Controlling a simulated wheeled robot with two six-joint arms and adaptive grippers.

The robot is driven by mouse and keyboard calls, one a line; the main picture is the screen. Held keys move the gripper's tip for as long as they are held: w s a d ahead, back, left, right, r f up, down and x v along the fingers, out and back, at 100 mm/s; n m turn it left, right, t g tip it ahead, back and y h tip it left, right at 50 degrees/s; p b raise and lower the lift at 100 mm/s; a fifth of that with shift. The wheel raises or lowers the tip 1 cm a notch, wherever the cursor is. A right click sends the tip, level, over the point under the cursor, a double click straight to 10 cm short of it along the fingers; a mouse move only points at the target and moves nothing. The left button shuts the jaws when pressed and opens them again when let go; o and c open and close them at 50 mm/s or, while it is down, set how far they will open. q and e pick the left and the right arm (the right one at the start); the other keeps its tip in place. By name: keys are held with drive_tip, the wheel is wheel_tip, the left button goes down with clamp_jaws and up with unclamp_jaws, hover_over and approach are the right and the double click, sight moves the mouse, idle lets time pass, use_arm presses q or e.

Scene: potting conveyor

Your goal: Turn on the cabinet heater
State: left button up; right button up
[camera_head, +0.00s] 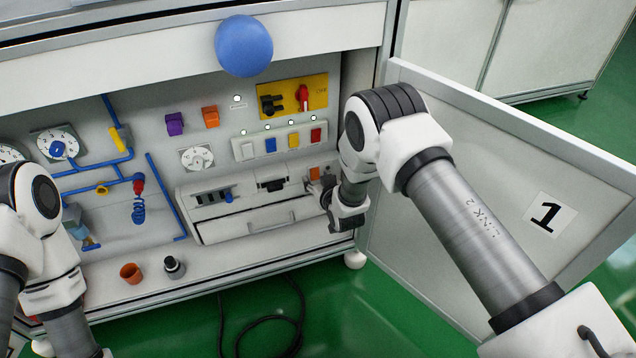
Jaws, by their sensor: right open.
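The open cabinet holds a white back panel of controls, and I cannot read any label naming the heater. My right gripper (324,192) is open at the right end of the white drawer unit (226,229). It is close to a small orange part (314,174), partly hidden by the gripper; I cannot tell whether they touch. Above are a row of coloured switches (270,145) and a yellow plate (319,91) with a black knob (271,104) and a red knob (303,97). My left arm is at the left edge; its gripper is out of view.
The cabinet door (480,165), marked 1, stands open at right behind my right arm. Blue pipes (160,190) and dials (58,143) are at left. An orange cup (131,273) and a black-and-white object (174,266) stand on the cabinet floor. A blue ball (244,46) shows in front of the upper edge.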

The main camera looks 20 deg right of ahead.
drive_tip(key=shift+c, duration=0.3)
clamp_jaws()
drive_tip(key=shift+f+t+b, duration=0.5)
drive_tip(key=shift+t+b, duration=0.35)
drive_tip(key=shift+t, duration=0.15)
drive_tip(key=shift+r+t, duration=0.15)
drive_tip(key=shift+t, duration=0.35)
drive_tip(key=shift+o, duration=0.3)
unclamp_jaws()
